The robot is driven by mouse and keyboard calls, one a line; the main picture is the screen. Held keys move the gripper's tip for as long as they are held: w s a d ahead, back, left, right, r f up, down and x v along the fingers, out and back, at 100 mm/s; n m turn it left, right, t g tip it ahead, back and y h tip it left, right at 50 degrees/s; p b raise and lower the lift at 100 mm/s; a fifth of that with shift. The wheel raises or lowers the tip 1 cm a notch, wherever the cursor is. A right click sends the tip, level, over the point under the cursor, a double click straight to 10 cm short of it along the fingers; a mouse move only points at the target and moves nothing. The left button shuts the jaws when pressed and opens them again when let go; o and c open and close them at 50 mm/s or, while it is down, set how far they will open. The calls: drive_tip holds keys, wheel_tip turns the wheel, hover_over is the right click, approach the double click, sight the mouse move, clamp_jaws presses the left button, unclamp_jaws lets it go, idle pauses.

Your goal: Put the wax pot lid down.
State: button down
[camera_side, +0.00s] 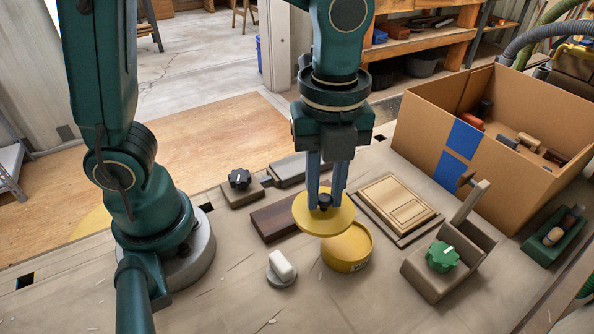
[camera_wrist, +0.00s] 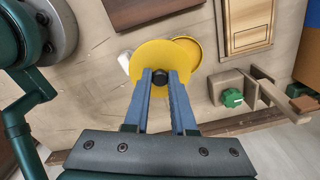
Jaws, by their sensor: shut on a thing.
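The wax pot lid is a flat yellow disc with a black knob (camera_side: 308,222). My gripper (camera_side: 325,200) is shut on its knob and holds it level in the air. The lid also shows in the wrist view (camera_wrist: 150,62), with my fingers around the black knob. The yellow wax pot (camera_side: 347,252) stands on the bench just below and to the right of the lid in the side view. In the wrist view part of the pot (camera_wrist: 192,46) shows past the lid's right edge. The lid hides part of the pot; whether they touch I cannot tell.
A dark board (camera_side: 277,225) lies left of the lid. A wooden panel (camera_side: 399,203) lies to the right. A white-handled object (camera_side: 282,268) stands in front. A fixture with a green knob (camera_side: 443,257) and a large cardboard box (camera_side: 430,139) are farther right. The front left bench is clear.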

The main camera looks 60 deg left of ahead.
drive_tip(key=s+d+f, duration=0.1)
drive_tip(key=d+f, duration=0.1)
drive_tip(key=d, duration=0.1)
drive_tip(key=s+d+f, duration=0.1)
drive_tip(key=d+f, duration=0.1)
drive_tip(key=d, duration=0.1)
drive_tip(key=s+d+f, duration=0.1)
drive_tip(key=d+f, duration=0.1)
drive_tip(key=d, duration=0.1)
drive_tip(key=shift+s+d+f, duration=0.1)
drive_tip(key=shift+s+d, duration=0.2)
drive_tip(key=shift+s, duration=0.1)
drive_tip(key=shift+f, duration=2)
drive_tip(key=shift+f, duration=0.15)
drive_tip(key=c, duration=0.7)
unclamp_jaws()
drive_tip(key=shift+c, duration=0.2)
